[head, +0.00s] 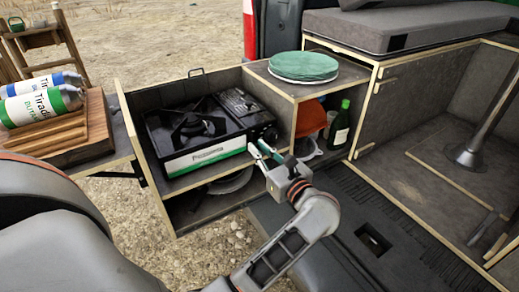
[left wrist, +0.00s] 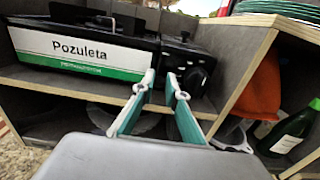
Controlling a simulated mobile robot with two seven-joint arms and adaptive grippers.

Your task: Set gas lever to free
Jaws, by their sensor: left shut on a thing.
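A black camping stove (head: 190,133) with a white and green "Pozuleta" front panel stands on the upper shelf of the pull-out kitchen box. In the left wrist view, the panel (left wrist: 80,54) is at the upper left. A dark round knob (left wrist: 197,80) shows on the stove's right section. My left gripper (head: 268,154) is at the front right of the stove. Its narrow teal fingers with pale tips (left wrist: 162,76) are close together, shut on the gas lever at the stove's front. The lever is mostly hidden, and its setting cannot be read. My right gripper is not in view.
A green plate stack (head: 304,66) sits on the cabinet right of the stove. An orange item (head: 310,119) and a green bottle (head: 339,126) stand below it. Gas canisters (head: 40,104) lie on a wooden board at left. The dark van floor lies to the right.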

